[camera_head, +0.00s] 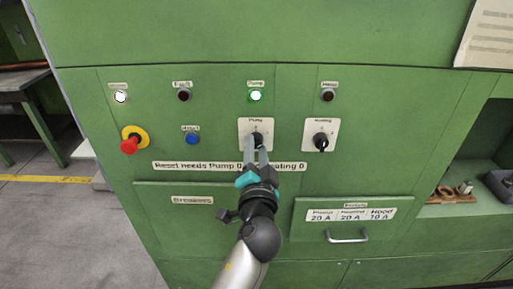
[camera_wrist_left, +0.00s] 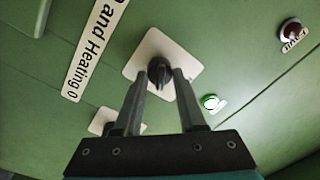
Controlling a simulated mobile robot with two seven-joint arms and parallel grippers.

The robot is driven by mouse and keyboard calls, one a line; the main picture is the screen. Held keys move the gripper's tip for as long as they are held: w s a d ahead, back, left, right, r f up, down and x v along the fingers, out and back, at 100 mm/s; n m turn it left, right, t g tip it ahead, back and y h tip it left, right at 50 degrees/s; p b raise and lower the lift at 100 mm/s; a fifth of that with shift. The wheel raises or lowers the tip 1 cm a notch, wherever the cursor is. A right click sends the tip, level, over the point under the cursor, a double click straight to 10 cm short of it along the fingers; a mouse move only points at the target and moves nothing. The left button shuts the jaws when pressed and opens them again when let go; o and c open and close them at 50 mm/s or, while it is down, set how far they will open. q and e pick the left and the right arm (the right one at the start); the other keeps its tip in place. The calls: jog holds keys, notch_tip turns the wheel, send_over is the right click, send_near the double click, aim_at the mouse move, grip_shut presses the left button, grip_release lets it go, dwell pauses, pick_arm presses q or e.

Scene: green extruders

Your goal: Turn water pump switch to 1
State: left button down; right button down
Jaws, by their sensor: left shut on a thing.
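The water pump switch is a black rotary knob on a white square plate (camera_head: 244,125), labelled "Pump", in the middle of the green panel. My left gripper (camera_head: 258,143) is at this knob, its two fingers on either side of it and shut on it. In the left wrist view the knob (camera_wrist_left: 159,70) sits between the fingertips, in front of the white plate (camera_wrist_left: 143,53). The fingers partly hide the knob in the head view. The lamp labelled "Pump" (camera_head: 256,96) above it is lit, white with a green rim. My right gripper is not in view.
A similar heating knob (camera_head: 321,142) is to the right. A red emergency button (camera_head: 129,146) and a blue button (camera_head: 192,139) are to the left. A drawer handle (camera_head: 347,238) sticks out at the lower right. An open shelf (camera_head: 450,210) is at the far right.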

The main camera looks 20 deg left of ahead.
pick_arm(q)
jog(key=shift+r, duration=0.1)
dwell(0.4)
jog(key=shift+c, duration=2.4)
grip_release()
